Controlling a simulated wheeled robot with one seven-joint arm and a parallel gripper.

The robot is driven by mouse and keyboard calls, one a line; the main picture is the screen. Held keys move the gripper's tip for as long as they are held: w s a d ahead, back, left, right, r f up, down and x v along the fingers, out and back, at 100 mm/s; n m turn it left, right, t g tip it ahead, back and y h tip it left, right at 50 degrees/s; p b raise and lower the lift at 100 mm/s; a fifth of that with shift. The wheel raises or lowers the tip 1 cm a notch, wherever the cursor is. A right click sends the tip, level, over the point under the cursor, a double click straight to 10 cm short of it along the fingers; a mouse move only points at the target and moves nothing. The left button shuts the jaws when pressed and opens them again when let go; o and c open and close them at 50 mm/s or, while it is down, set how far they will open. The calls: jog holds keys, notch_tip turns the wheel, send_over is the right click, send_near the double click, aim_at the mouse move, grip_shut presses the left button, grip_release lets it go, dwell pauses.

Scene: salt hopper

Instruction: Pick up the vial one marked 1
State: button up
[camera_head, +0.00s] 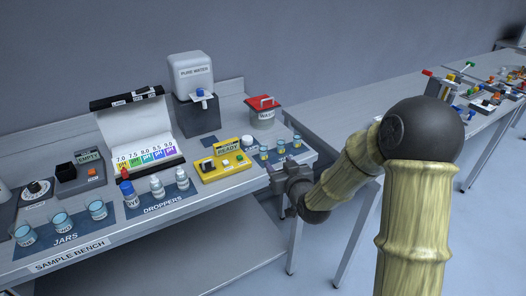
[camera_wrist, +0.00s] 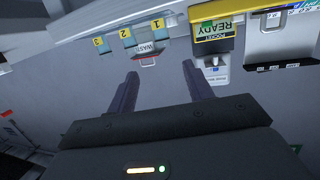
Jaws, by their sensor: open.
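Vial one, marked 1 (camera_wrist: 157,25), shows at the top of the wrist view, its yellow label upside down. It is the one of the three small vials closest to the yellow READY device. In the head view it is the leftmost small blue vial (camera_head: 264,154) at the right end of the bench. My gripper (camera_wrist: 160,70) is open and empty, its two dark fingers pointing toward the bench front, apart from the vial. In the head view my gripper (camera_head: 274,174) is at the bench's front edge, in front of the vials.
Vials 2 (camera_wrist: 126,33) and 3 (camera_wrist: 98,41) stand beside vial one. The yellow READY device (camera_head: 224,165) is to its left in the head view. A red-lidded waste container (camera_head: 263,113) stands behind. Droppers (camera_head: 157,187) and jars (camera_head: 61,223) line the bench's left front.

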jog(key=p, duration=0.1)
send_near(263, 145)
jog(key=x, duration=0.4)
jog(key=shift+w+d+f, duration=0.15)
jog(key=shift+w+f, duration=0.2)
jog(key=shift+w, duration=0.05)
jog(key=shift+w, duration=0.1)
jog(key=shift+a+p+x, duration=0.25)
jog(key=shift+p+x, duration=0.35)
jog(key=shift+x, duration=1.95)
jog(key=shift+r, duration=0.1)
jog(key=c, duration=1)
jog(key=shift+c, duration=0.2)
jog(key=shift+r, duration=0.15)
notch_tip(263, 145, up, 10)
jog(key=shift+f, duration=0.1)
